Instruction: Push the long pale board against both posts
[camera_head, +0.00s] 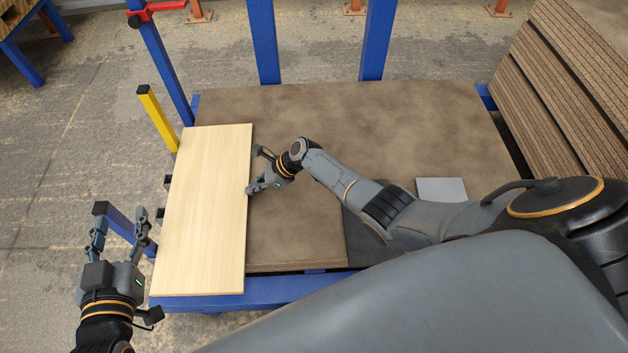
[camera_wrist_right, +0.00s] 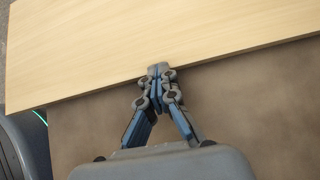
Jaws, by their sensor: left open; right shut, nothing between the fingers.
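The long pale board (camera_head: 205,205) lies flat along the left side of the brown sheet stack, its long edges running from front to back. A yellow post (camera_head: 158,118) with a black cap stands by its far left edge. I cannot tell whether the board touches either. My right gripper (camera_head: 250,188) is shut and empty, its tips at the board's right edge; the right wrist view shows the tips (camera_wrist_right: 158,70) meeting that edge. My left gripper (camera_head: 121,232) is open and empty, left of the board.
The brown sheet top (camera_head: 370,125) right of the board is mostly clear, with a small grey plate (camera_head: 441,189) near my right arm. Tall blue uprights (camera_head: 263,40) stand behind it. A blue frame rail (camera_head: 250,292) runs along the front. More stacked boards (camera_head: 560,85) stand at the right.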

